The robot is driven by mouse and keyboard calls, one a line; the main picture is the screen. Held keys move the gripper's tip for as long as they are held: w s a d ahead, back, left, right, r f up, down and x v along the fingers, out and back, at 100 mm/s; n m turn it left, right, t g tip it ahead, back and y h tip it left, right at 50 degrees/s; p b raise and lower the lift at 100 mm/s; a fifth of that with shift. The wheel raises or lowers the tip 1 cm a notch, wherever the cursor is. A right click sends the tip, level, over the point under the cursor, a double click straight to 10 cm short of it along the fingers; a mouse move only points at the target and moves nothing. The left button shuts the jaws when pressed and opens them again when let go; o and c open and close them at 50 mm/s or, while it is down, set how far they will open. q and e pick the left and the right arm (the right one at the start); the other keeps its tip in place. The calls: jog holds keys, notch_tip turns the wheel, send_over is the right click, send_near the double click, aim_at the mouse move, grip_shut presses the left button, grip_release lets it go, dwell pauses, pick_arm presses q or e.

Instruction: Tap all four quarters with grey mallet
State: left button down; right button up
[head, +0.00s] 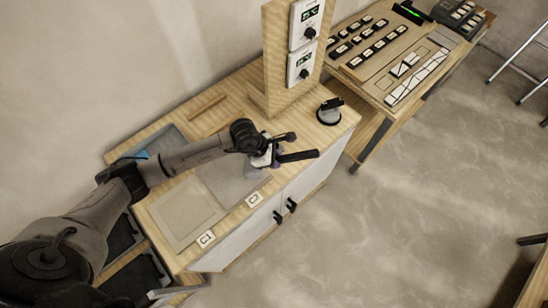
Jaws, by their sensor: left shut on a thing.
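The mallet's head is hard to make out against the gripper. A grey square tile (232,186) lies on the bench below my left forearm, partly hidden by the arm and gripper. A paler square panel (184,213) lies left of it. I cannot tell whether the mallet touches the tile. My right gripper is out of view.
A suction cup with a black handle (329,112) stands at the bench's right end. A wooden post (276,72) carries two dial boxes. A grey tray (166,140) and wooden strips (207,107) lie at the back. A second table (366,85) holds small tiles.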

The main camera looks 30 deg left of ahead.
pick_arm(q)
notch_tip(320, 180, down, 4)
jog(key=b, duration=0.3)
notch_tip(320, 180, up, 4)
jog(key=p, duration=0.3)
jog(key=shift+p, duration=0.35)
jog(key=shift+f, duration=0.1)
notch_tip(320, 180, down, 6)
jog(key=b, duration=0.5)
notch_tip(320, 180, up, 6)
jog(key=p, duration=0.4)
jog(key=shift+r, duration=0.25)
jog(key=shift+f, duration=0.1)
